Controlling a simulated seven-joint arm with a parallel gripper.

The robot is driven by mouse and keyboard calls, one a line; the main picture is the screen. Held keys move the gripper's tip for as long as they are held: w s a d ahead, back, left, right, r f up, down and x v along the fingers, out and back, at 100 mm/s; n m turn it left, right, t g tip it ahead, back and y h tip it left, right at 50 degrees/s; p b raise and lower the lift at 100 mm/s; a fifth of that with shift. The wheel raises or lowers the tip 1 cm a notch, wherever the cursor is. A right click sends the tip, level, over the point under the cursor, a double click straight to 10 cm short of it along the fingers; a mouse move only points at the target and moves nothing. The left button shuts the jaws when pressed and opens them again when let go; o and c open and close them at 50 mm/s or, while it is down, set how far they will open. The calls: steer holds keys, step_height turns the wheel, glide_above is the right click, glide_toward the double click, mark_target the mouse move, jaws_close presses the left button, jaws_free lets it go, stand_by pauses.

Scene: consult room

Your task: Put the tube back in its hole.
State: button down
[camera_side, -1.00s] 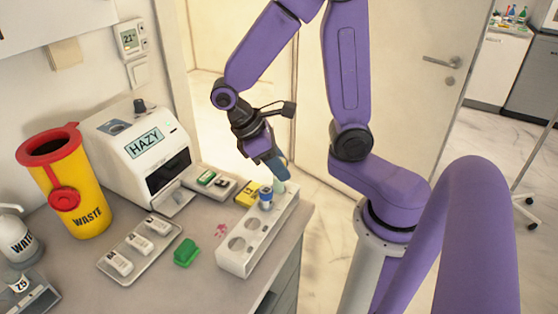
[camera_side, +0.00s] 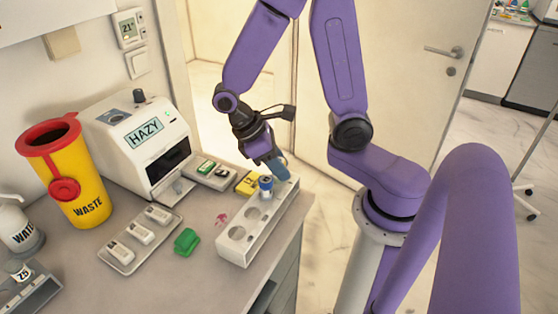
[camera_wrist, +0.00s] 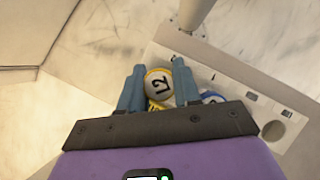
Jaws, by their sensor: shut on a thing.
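My gripper (camera_side: 277,170) is shut on a tube (camera_wrist: 158,83). In the wrist view the tube's pale round cap, marked "L2" or "12", shows between the two blue-grey fingers, with yellow below it. The white rack (camera_side: 236,255) stands along the right edge of the counter, with open round holes in its near part. My gripper is low over the rack's far end. A blue-capped tube (camera_side: 265,184) stands in the rack just beside the fingers. The held tube's lower end is hidden, so I cannot tell whether it is in a hole.
Left of the rack are a green object (camera_side: 186,241), a metal tray (camera_side: 120,256) with small labelled items, and a yellow box (camera_side: 249,184). The white "HAZY" machine (camera_side: 112,135) and yellow waste bin (camera_side: 85,195) stand farther left. The counter drops off right of the rack.

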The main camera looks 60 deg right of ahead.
steer(key=shift+f, duration=0.2)
steer(key=c, duration=0.7)
jaws_free()
steer(key=v, duration=1.7)
steer(key=shift+r, duration=0.25)
steer(key=s+f+n+t+y, duration=0.1)
steer(key=s+f+n, duration=0.1)
steer(key=s, duration=0.3)
steer(key=s+f+n+t+y, duration=0.1)
steer(key=s+f+n+t, duration=0.1)
steer(key=s, duration=0.4)
steer(key=s+d+f+n+t+y, duration=0.1)
steer(key=s+f+t, duration=0.1)
steer(key=s+f, duration=0.2)
steer(key=shift+s+f+n+y, duration=0.35)
steer(key=shift+s+n+y, duration=0.05)
steer(key=shift+s, duration=0.35)
